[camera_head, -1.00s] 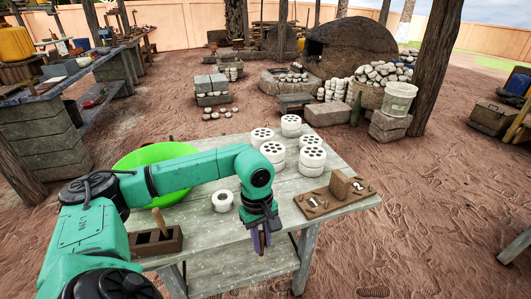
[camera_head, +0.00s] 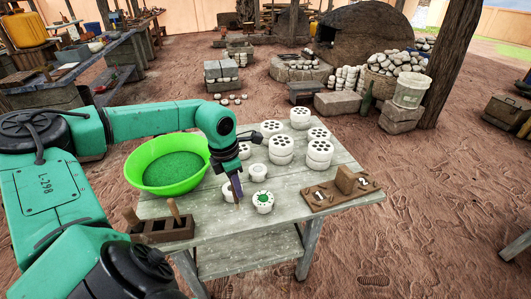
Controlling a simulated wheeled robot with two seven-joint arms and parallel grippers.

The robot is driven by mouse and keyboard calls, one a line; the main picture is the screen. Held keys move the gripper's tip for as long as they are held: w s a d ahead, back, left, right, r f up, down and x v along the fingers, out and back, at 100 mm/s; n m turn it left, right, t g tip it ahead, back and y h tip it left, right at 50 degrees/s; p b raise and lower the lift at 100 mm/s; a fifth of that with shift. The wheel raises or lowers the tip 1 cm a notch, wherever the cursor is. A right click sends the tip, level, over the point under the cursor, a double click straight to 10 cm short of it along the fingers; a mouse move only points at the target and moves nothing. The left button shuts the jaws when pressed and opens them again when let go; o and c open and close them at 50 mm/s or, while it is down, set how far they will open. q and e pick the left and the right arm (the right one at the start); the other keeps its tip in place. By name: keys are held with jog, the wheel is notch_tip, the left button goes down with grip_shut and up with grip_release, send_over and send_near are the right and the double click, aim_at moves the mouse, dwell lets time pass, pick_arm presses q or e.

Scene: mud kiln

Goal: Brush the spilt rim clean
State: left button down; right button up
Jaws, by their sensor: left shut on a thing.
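A small white cup (camera_head: 263,203) with a green top stands on the pale wooden table. Other small white cups stand left of it (camera_head: 229,194) and behind it (camera_head: 258,172). My left gripper (camera_head: 236,190) points down in front of the left cup, just left of the green-topped one. It is shut on a slim thing, apparently a brush, mostly hidden between the fingers; whether it touches a cup I cannot tell. A dark wooden rack (camera_head: 168,231) at the table's near left holds upright wooden handles. My right gripper is not in view.
A bright green basin (camera_head: 185,185) with dark green contents is behind my left forearm. White pierced discs (camera_head: 319,152) stand in stacks toward the table's back. A brown board with a block (camera_head: 345,180) lies at the right. The table's front middle is clear.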

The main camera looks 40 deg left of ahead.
pick_arm(q)
jog(key=w+d+r+n+y+p, duration=0.1)
jog(key=w+d+r+n+p, duration=0.3)
jog(key=w+r+n, duration=0.55)
jog(key=shift+n, duration=0.65)
jog(key=f+b, duration=0.2)
jog(key=f, duration=0.2)
jog(key=s+f+b, duration=0.1)
jog(key=f+b, duration=0.2)
jog(key=f, duration=0.1)
jog(key=f+b, duration=0.3)
jog(key=shift+s+f, duration=0.35)
jog(key=shift+f, duration=0.05)
jog(key=shift+r, duration=0.1)
jog(key=shift+b, duration=0.9)
jog(key=shift+w, duration=0.1)
